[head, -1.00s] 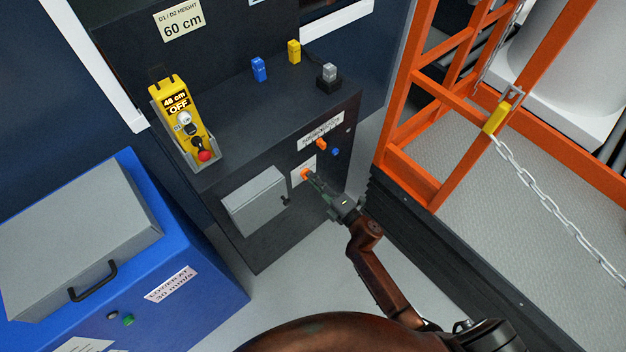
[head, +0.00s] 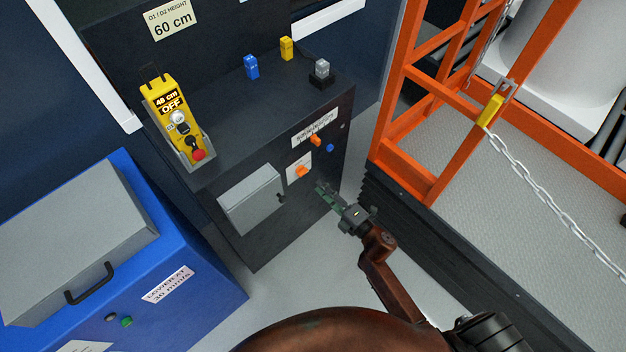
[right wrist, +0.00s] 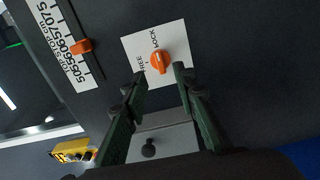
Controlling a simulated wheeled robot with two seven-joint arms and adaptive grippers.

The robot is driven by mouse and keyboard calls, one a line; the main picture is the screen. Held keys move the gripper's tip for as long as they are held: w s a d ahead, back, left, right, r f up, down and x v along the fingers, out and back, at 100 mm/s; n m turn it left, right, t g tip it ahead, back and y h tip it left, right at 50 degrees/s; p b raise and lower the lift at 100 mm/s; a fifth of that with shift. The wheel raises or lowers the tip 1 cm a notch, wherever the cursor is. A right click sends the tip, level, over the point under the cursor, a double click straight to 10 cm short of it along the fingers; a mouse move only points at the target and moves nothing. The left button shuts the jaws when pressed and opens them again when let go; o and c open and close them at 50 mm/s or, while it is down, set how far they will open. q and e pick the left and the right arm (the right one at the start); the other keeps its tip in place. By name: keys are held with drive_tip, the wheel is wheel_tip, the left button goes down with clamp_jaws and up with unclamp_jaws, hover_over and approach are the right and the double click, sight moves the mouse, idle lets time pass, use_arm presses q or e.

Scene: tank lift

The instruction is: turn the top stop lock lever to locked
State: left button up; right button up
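The top stop lock lever (head: 301,171) is a small orange knob on a white plate on the front of the dark cabinet. In the right wrist view the lever (right wrist: 162,61) sits between the words FREE and LOCK, ahead of my fingers. My right gripper (head: 324,192) is open and empty, a short way off the panel, right of and below the lever. Its two dark green fingers (right wrist: 160,74) are spread apart, not touching the lever. My left gripper is not in view.
An orange top stop slider (right wrist: 82,46) runs along a numbered scale beside the plate. A grey box (head: 251,200) sticks out left of the lever. A yellow pendant (head: 178,118) stands on the cabinet top. The orange lift frame (head: 400,150) stands to the right.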

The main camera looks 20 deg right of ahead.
drive_tip(key=v, duration=0.5)
idle(0.4)
